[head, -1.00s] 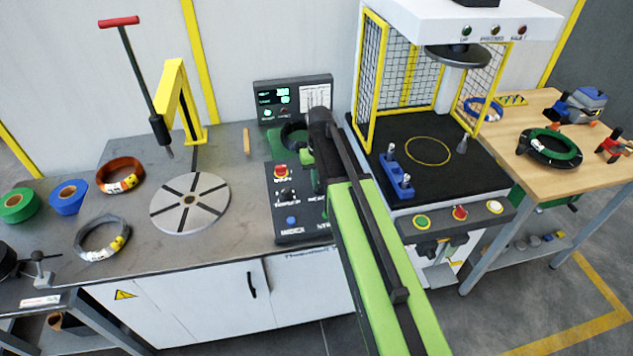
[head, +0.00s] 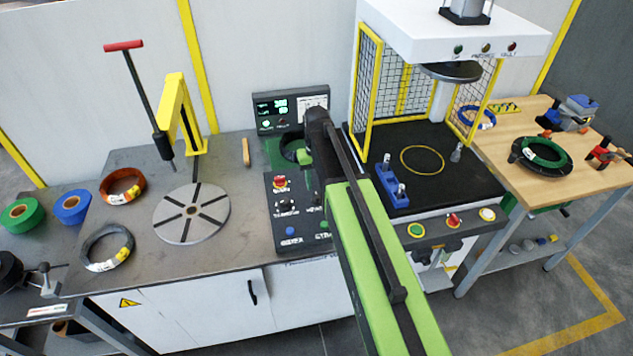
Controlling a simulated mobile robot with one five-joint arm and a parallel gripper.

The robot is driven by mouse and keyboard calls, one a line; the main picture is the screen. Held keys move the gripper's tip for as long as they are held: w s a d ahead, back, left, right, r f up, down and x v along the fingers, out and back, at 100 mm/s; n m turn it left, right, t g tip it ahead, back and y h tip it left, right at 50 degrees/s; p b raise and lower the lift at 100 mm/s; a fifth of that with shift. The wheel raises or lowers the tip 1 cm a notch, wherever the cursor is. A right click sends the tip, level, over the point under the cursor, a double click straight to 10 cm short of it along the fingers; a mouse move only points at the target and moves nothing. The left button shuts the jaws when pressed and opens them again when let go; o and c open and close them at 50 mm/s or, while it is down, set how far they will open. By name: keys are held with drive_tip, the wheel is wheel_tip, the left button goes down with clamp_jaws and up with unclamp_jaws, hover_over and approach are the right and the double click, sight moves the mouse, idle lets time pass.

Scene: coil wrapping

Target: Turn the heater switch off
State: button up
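The black control panel (head: 290,222) lies on the grey bench, with a red button (head: 281,183), a dark knob (head: 286,201) and blue buttons near its front edge. A label at the panel's right, beside my arm, may read "HEAT"; it is too small to read surely. The heater switch and its position cannot be made out. My arm comes in from the lower right and covers the panel's right edge.
A display box (head: 277,114) with green readouts stands behind the panel. A round slotted plate (head: 191,212) and a yellow post (head: 179,110) are to the left. A press with a yellow mesh guard (head: 366,95) stands close on the right.

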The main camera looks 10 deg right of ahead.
wheel_tip(320, 180, up, 12)
drive_tip(key=p, duration=1)
drive_tip(key=shift+r, duration=0.15)
drive_tip(key=b, duration=0.5)
hover_over(317, 197)
wheel_tip(317, 197, down, 5)
drive_tip(key=s+f+b, duration=0.2)
drive_tip(key=s, duration=0.1)
drive_tip(key=s+f+b, duration=0.6)
drive_tip(key=s, duration=0.1)
drive_tip(key=shift+a+f, duration=0.2)
drive_tip(key=shift+a, duration=0.1)
drive_tip(key=s, duration=0.3)
drive_tip(key=shift+s+r+p, duration=0.3)
drive_tip(key=shift+s, duration=0.2)
